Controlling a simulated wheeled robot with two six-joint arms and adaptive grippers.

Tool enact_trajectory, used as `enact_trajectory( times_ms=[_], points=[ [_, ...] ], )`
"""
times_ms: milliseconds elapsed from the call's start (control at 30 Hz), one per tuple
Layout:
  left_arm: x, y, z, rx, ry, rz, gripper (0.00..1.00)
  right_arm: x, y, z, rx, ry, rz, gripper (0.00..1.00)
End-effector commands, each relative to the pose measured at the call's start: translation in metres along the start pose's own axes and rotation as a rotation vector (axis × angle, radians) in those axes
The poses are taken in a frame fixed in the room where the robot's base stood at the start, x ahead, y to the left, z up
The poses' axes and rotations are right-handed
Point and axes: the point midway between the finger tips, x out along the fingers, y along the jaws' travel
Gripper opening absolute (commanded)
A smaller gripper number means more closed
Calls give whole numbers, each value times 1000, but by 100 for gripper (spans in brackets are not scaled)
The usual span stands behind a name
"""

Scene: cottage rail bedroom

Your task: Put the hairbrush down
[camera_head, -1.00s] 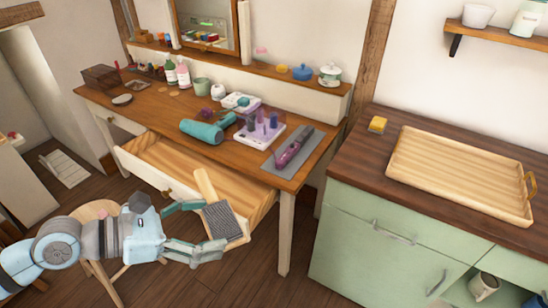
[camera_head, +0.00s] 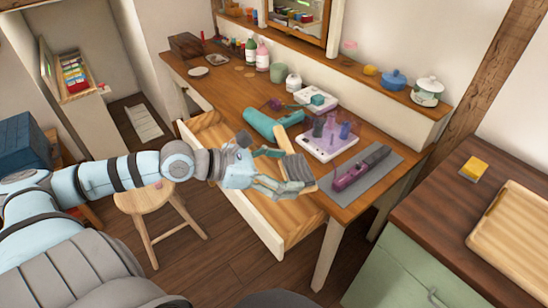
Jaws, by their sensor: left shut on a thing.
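The hairbrush (camera_head: 297,166) has a pale wooden handle and a grey bristled head. My left gripper (camera_head: 283,170) is shut on it and holds it tilted, handle end up. In the picture the brush lies over the open drawer (camera_head: 302,218) and the front edge of the wooden dressing table (camera_head: 235,92). I cannot tell whether it touches either. The gripper hides part of the brush and part of the drawer. My right gripper is not in view.
A stool (camera_head: 158,199) stands below my left arm. A green cabinet (camera_head: 400,275) is at right.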

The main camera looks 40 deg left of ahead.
Motion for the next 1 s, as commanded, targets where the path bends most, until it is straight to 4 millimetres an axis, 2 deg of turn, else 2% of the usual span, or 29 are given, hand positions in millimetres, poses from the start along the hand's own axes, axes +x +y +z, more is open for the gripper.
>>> enact_trajectory(
  times_ms=[100,200,333,467,500,733,800,1000],
  points=[
    [8,60,-19,-69,-5,147,49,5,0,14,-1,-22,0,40],
    [8,103,-37,-123,1,256,49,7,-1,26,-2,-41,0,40],
    [4,133,-54,-167,5,338,49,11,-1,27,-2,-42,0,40],
    [12,139,-83,-178,5,358,49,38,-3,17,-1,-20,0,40],
    [18,138,-96,-178,5,358,49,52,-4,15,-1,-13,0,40],
    [52,136,-179,-180,5,357,49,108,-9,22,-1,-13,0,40],
    [58,135,-194,-178,5,356,49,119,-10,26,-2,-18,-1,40],
    [67,134,-217,-177,5,356,49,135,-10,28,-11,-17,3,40]
  ],
)
